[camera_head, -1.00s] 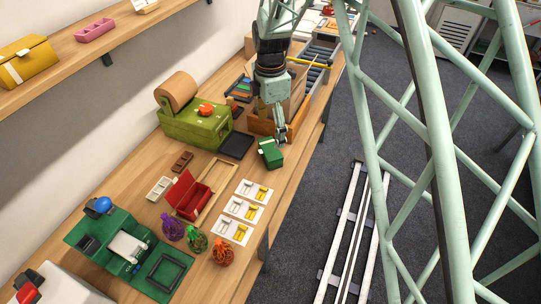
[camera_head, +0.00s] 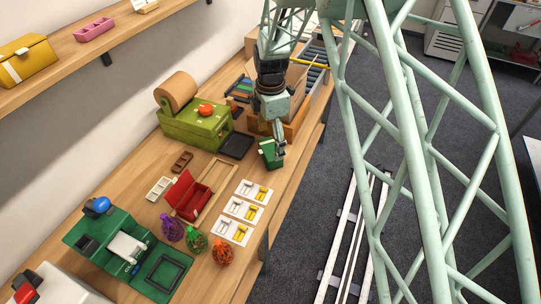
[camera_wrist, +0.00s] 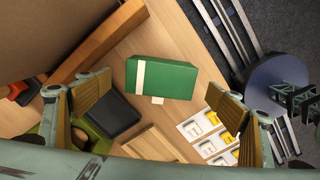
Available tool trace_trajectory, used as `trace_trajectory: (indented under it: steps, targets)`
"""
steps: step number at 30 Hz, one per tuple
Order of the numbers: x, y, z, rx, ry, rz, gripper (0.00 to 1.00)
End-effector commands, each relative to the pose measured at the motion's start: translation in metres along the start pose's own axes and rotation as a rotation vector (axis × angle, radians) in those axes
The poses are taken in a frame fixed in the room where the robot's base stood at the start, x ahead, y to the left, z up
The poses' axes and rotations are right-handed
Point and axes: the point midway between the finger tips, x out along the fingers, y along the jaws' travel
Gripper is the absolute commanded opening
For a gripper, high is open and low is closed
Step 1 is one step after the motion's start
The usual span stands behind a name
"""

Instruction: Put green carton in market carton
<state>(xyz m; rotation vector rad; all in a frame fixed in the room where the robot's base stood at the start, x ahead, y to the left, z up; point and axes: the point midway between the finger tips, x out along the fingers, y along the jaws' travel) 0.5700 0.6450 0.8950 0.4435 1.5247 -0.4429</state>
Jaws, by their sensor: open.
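The green carton (camera_wrist: 168,80) lies on the wooden table, a box with a white band near one end and a small white tab on its side. In the head view the green carton (camera_head: 267,152) is partly covered by my gripper (camera_head: 277,150). In the wrist view my gripper (camera_wrist: 168,125) is open, its two padded fingers wide apart, with the carton ahead between and beyond them. Nothing is held. A large brown cardboard carton (camera_head: 298,82), perhaps the market carton, stands behind my gripper in an orange-brown wooden frame and is partly hidden by my arm.
A green machine with a brown roll (camera_head: 190,125) and a black pad (camera_head: 236,146) are left of the green carton. The table's right edge is close to the carton.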

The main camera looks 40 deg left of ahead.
Motion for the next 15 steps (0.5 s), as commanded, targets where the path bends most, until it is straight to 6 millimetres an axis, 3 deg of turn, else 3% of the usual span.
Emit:
trace_trajectory:
  steps: [15]
  targets:
    - [0.043, -0.002, -0.001, 0.000, 0.000, -0.002, 0.85]
